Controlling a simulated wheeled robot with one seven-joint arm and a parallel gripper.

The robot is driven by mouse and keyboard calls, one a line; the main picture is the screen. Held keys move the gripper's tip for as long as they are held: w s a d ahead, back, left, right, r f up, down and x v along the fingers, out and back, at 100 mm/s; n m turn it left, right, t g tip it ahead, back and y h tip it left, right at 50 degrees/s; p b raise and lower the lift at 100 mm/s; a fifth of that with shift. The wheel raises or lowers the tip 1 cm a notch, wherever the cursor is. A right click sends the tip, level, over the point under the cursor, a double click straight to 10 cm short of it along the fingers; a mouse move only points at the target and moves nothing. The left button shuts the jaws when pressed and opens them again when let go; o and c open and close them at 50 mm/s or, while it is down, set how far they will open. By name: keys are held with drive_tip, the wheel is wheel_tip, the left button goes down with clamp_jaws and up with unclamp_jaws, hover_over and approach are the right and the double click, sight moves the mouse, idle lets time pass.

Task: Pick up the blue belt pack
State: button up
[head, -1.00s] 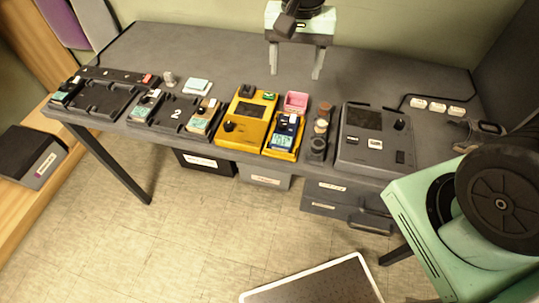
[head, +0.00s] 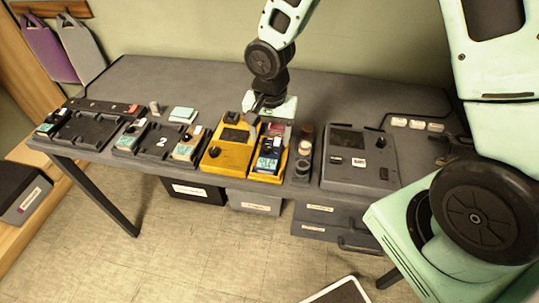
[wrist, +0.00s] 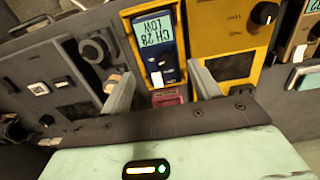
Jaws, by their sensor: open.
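The blue belt pack (head: 270,153), with a pale display, sits in a yellow dock (head: 279,174) on the table. In the wrist view the belt pack (wrist: 157,45) stands in its dock just beyond the fingertips, display lit with text. My gripper (head: 270,118) is over the back of the yellow dock. In the wrist view my gripper (wrist: 162,75) is open, with one finger on each side of the pack's near end and nothing held. A pinkish-red block (wrist: 168,97) shows between the fingers, partly hidden by the gripper body.
A larger yellow unit (head: 226,151) stands left of the pack. Right of it are dark knobs (head: 303,163) and a grey console (head: 357,160). Black docks (head: 158,141) with other packs lie to the left. The table behind them is mostly clear.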

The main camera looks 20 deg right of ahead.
sight(270, 149)
drive_tip(key=shift+s+a+f, duration=0.1)
drive_tip(key=shift+f, duration=2.55)
drive_tip(key=c, duration=0.8)
drive_tip(key=shift+c, duration=0.2)
